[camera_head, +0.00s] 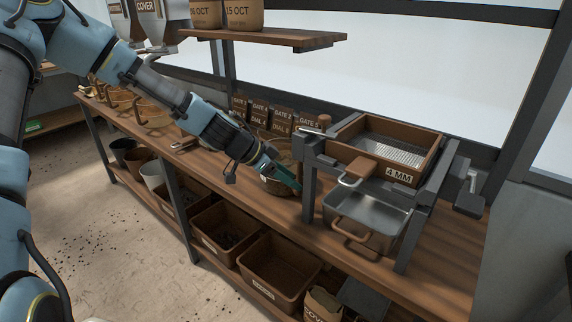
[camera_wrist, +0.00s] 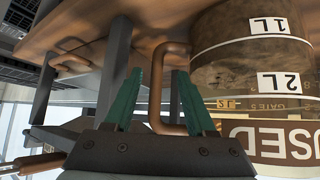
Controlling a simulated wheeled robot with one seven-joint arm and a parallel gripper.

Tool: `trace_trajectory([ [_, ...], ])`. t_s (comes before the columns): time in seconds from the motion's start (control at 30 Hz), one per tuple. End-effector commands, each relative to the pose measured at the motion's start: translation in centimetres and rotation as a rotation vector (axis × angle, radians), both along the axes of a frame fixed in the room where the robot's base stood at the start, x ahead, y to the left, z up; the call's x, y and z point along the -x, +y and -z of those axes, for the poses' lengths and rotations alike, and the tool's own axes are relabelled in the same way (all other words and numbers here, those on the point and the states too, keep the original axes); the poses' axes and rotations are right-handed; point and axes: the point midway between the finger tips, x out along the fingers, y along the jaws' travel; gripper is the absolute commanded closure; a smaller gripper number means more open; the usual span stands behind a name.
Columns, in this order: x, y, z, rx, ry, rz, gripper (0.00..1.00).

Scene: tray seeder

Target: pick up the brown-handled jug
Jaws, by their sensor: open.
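The brown-handled jug (camera_wrist: 240,75) fills the right of the wrist view, with "1L" and "2L" labels on its side. Its brown handle (camera_wrist: 156,90) lies between the two green fingers of my gripper (camera_wrist: 163,100). The fingers are apart and do not appear closed on the handle. In the head view my gripper (camera_head: 287,175) reaches down over the bench in front of the jug (camera_head: 274,187), and partly hides it.
A sieve stand (camera_head: 308,185) with a "4 MM" sieve (camera_head: 399,177) stands close to the right. A metal pan (camera_head: 375,212) with brown handles sits beneath it. Dial boxes (camera_head: 283,120) stand behind. More containers line the bench's left part. A shelf (camera_head: 270,38) hangs above.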

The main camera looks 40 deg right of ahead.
Motion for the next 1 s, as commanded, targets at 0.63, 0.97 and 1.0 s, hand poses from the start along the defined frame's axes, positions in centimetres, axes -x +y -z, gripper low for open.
trace_trajectory([
  [0.63, 1.1, -2.5, 3.2, -0.001, 0.000, 0.001, 0.46],
  [0.97, 1.1, -2.4, 3.2, -0.001, 0.000, 0.001, 0.84],
  [1.0, 1.1, -2.4, 3.2, -0.001, 0.000, 0.001, 0.88],
])
